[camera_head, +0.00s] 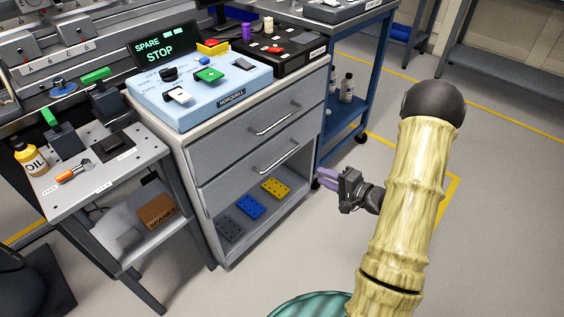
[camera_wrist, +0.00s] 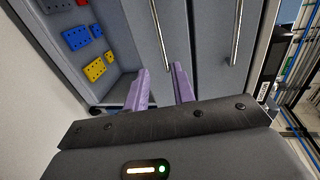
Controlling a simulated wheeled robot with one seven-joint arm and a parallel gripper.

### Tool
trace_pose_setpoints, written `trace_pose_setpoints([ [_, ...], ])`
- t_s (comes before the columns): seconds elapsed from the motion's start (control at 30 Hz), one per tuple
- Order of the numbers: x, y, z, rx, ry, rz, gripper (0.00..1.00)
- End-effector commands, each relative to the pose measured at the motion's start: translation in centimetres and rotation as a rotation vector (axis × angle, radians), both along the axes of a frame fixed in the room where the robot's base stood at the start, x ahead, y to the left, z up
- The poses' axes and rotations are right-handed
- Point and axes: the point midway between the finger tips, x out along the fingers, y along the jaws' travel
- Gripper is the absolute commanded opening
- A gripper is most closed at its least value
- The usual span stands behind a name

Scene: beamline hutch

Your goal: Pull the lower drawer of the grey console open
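The grey console (camera_head: 205,158) has two drawers above an open bottom shelf. The lower drawer (camera_head: 226,183) looks shut, its front flush with the body. Its silver bar handle (camera_head: 277,160) is below the upper drawer's handle (camera_head: 276,120). In the wrist view the lower handle (camera_wrist: 158,30) runs down towards the space between my purple fingers; the upper handle (camera_wrist: 236,32) is to its right. My gripper (camera_head: 319,177) is open and empty, to the right of the console in the head view. It also shows in the wrist view (camera_wrist: 160,70), apart from the handle as far as I can tell.
A blue-framed cart (camera_head: 335,138) stands right of the console. A small side table (camera_head: 93,180) with an oil bottle (camera_head: 31,158) is at the left. The console's shelf holds a yellow plate (camera_head: 275,188) and a blue plate (camera_head: 250,207). Floor in front is clear.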

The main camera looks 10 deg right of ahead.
Motion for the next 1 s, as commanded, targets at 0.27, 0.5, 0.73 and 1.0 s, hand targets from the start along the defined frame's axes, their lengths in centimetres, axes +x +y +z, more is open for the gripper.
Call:
trace_pose_setpoints([
  [0.27,0.4,0.3,-0.1,-0.003,-0.001,0.002,0.26],
  [0.5,2.7,2.1,-0.9,-0.005,-0.002,0.005,0.26],
  [0.73,6.0,4.4,-1.8,-0.005,-0.002,0.003,0.26],
  [1.0,9.7,7.2,-2.7,-0.004,-0.002,0.004,0.26],
])
